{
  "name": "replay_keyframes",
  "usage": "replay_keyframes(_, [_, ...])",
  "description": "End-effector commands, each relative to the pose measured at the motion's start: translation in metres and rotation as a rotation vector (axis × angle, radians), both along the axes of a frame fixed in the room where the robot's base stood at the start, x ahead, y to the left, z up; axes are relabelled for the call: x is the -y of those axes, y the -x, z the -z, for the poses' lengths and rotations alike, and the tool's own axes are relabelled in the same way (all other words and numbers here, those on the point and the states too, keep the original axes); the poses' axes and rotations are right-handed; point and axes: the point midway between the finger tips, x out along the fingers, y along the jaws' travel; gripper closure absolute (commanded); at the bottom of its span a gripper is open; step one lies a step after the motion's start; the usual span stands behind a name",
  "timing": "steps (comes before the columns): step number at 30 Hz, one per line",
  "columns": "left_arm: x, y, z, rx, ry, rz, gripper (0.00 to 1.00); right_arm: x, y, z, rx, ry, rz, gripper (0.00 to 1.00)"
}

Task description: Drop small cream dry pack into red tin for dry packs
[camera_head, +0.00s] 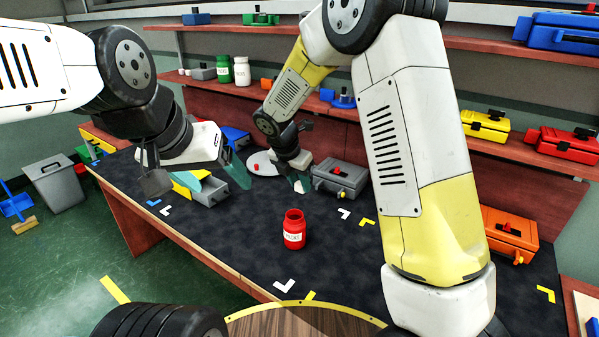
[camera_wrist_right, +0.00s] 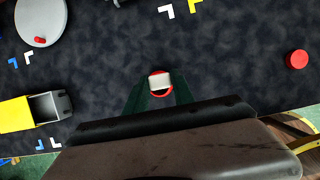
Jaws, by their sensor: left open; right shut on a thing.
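The red tin (camera_head: 293,238), labelled for packs, stands upright and open on the dark table in the head view. In the right wrist view, the pack (camera_wrist_right: 160,81) sits between the green fingertips of this gripper (camera_wrist_right: 160,92). My left gripper (camera_head: 197,178) is open and empty, near a yellow-and-grey box.
A white disc (camera_wrist_right: 40,22) with a red knob and the yellow-and-grey box (camera_wrist_right: 15,115) are on the left. A grey toolbox (camera_head: 340,180) stands behind the tin. An orange toolbox (camera_head: 510,235) is right.

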Motion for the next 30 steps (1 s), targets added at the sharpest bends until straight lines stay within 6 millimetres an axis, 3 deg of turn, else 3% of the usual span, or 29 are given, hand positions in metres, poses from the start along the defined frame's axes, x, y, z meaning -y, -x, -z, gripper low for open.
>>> replay_keyframes(9, [0.0,0.0,0.0,0.0,0.0,0.0,0.24,0.0,0.0,0.036,-0.001,0.002,0.0,1.0])
replay_keyframes(22, [0.0,0.0,0.0,0.0,0.0,0.0,0.24,0.0,0.0,0.045,0.001,-0.001,0.001,1.0])
replay_keyframes(23, [0.0,0.0,0.0,0.0,0.0,0.0,0.24,0.0,0.0,0.045,0.002,-0.001,0.001,0.68])
replay_keyframes(24, [0.0,0.0,0.0,0.0,0.0,0.0,0.24,0.0,0.0,0.045,0.002,-0.001,0.001,0.6])
replay_keyframes(27, [0.0,0.0,0.0,0.0,0.0,0.0,0.24,0.0,0.0,0.045,0.001,-0.001,0.001,0.45])
replay_keyframes(30, [0.0,0.0,0.0,0.0,0.0,0.0,0.24,0.0,0.0,0.045,0.002,-0.001,0.001,0.45])
